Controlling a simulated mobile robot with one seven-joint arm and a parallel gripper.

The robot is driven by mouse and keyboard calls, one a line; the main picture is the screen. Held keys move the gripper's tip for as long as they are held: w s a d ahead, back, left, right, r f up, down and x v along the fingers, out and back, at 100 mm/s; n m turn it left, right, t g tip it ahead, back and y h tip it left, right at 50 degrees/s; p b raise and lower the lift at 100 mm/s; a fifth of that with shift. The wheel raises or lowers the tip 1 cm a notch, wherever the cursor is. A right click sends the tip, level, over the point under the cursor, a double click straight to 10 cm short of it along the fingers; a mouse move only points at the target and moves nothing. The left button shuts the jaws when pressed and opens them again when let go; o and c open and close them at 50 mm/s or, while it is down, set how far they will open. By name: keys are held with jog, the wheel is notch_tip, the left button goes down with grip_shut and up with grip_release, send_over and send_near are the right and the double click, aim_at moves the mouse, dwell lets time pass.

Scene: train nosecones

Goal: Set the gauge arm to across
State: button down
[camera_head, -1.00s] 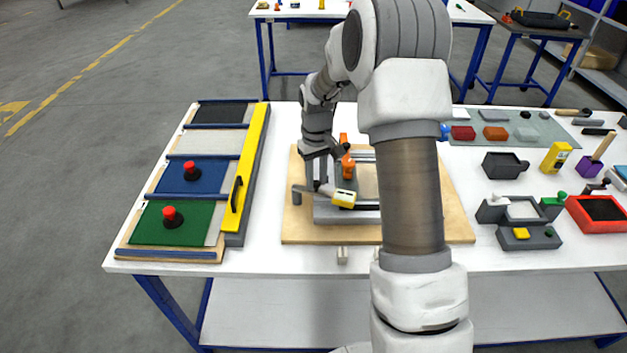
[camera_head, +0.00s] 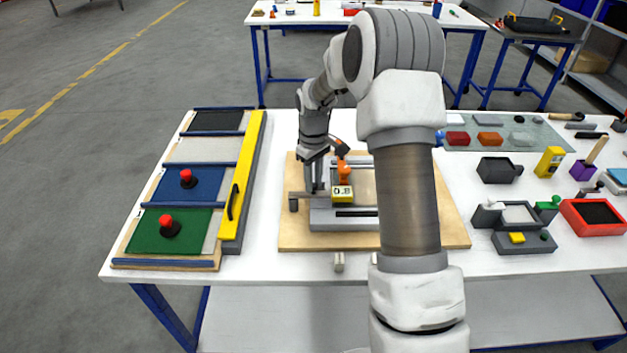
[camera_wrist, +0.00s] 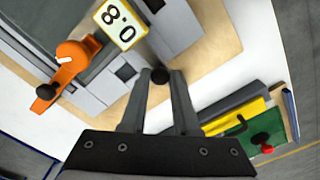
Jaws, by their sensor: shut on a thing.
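The gauge arm (camera_head: 318,195) is a grey bar on the grey fixture (camera_head: 330,219). It lies roughly level, left to right, in the head view. A yellow-edged tag (camera_head: 342,193) reading 0.8 sits at its right; the tag is at the top of the wrist view (camera_wrist: 120,22). My gripper (camera_head: 313,190) reaches down onto the bar from behind. In the wrist view my gripper (camera_wrist: 160,88) is shut on a small dark knob (camera_wrist: 160,75) between its fingertips. The knob appears to belong to the gauge arm; the join is not clear.
An orange clamp lever (camera_head: 343,172) stands close right of my gripper. A wooden board (camera_head: 290,238) carries the fixture. A panel tray with a yellow rail (camera_head: 240,190) lies left. Small parts and a red tray (camera_head: 575,228) stand right. My arm hides the board's right part.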

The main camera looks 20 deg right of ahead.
aim_at(314, 184)
jog(key=shift+w, duration=0.1)
jog(key=c, duration=0.7)
grip_release()
jog(key=shift+o, duration=0.2)
notch_tip(314, 184, up, 18)
jog(key=shift+f, duration=0.25)
